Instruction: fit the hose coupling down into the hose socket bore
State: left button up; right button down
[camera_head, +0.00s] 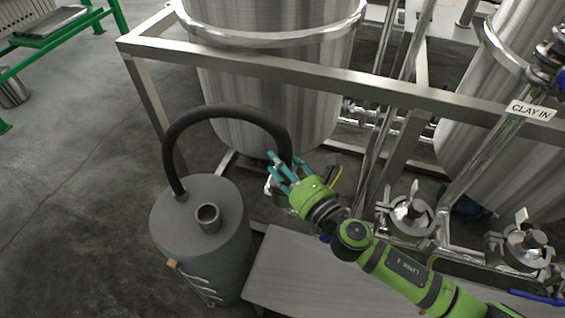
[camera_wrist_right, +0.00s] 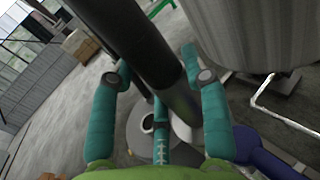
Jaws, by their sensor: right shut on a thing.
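A black hose (camera_head: 222,110) rises from a grey canister (camera_head: 205,252), arches to the right and ends at my right gripper (camera_head: 279,165). In the right wrist view the hose passes between the teal fingers of my right gripper (camera_wrist_right: 160,82). The fingers are shut on the hose's end, where the smooth grey hose coupling (camera_wrist_right: 181,98) shows. A short round socket (camera_head: 208,216) with an open dark bore stands on the canister's top, which looks like the hose socket; it also shows in the wrist view (camera_wrist_right: 147,122). The coupling is apart from it, to its right and higher in the head view. My left gripper is not in view.
A steel frame (camera_head: 300,73) and a large steel tank (camera_head: 275,60) stand behind the hose. A grey bench top (camera_head: 290,275) lies beside the canister, under my right arm. Pipes and valves (camera_head: 408,218) crowd the right side.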

jog(key=shift+f, duration=0.15)
jog(key=c, duration=0.5)
grip_release()
jog(key=shift+c, duration=0.2)
jog(key=shift+f, duration=0.1)
notch_tip(320, 180, up, 10)
jog(key=shift+r, duration=0.1)
